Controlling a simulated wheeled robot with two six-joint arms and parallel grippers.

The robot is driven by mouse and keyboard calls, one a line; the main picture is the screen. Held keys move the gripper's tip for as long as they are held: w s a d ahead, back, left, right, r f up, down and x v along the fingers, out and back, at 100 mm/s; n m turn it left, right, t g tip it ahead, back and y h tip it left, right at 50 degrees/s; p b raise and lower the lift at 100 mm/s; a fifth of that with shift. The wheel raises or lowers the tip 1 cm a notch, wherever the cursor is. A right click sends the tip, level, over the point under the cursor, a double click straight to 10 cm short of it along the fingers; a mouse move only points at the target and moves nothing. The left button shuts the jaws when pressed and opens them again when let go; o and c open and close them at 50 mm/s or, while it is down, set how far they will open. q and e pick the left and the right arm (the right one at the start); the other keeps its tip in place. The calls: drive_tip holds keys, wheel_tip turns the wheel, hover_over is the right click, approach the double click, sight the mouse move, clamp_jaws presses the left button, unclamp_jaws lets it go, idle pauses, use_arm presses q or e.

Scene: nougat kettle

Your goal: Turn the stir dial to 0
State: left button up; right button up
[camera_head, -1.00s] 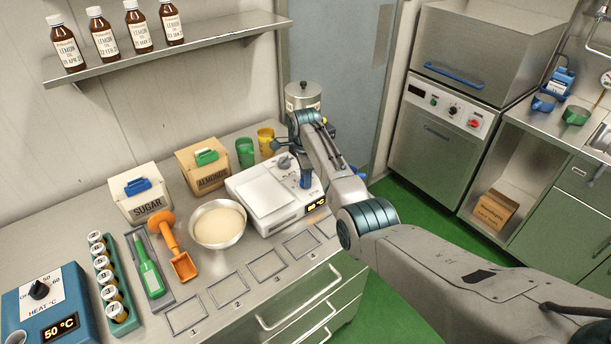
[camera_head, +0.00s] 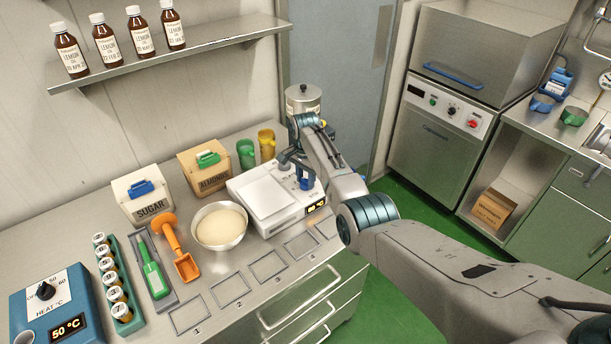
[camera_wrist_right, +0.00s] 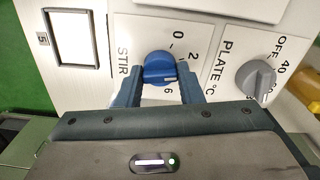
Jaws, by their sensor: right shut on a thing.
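The blue stir dial (camera_wrist_right: 160,68) sits on the white panel of the machine (camera_head: 262,203), beside the word STIR. My right gripper (camera_wrist_right: 160,84) is shut on it, with one finger on each side. The dial's white mark points down and slightly right, near the 6; the 0 is on the opposite, upper side, and the 2 is to the upper right. Part of the scale is hidden by the dial and fingers. In the head view my right arm reaches over the machine's right part and partly covers its controls. My left gripper is out of view.
A grey plate dial (camera_wrist_right: 256,80) is right of the stir dial in the wrist view. A metal bowl (camera_head: 221,227) of pale contents stands left of the machine. Green (camera_head: 246,153) and yellow (camera_head: 266,145) cups and a steel pot (camera_head: 303,98) stand behind it.

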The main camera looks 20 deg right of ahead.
sight(305, 179)
drive_tip(key=n+p, duration=0.1)
drive_tip(key=n, duration=0.4)
drive_tip(key=shift+r+n, duration=0.15)
drive_tip(key=shift+n, duration=0.15)
drive_tip(key=n, duration=0.5)
drive_tip(key=shift+n, duration=0.3)
drive_tip(key=shift+w, duration=0.1)
drive_tip(key=o, duration=1)
drive_tip(key=shift+c, duration=0.2)
wheel_tip(305, 179, up, 11)
drive_tip(key=b, duration=0.3)
drive_tip(key=shift+f, duration=0.2)
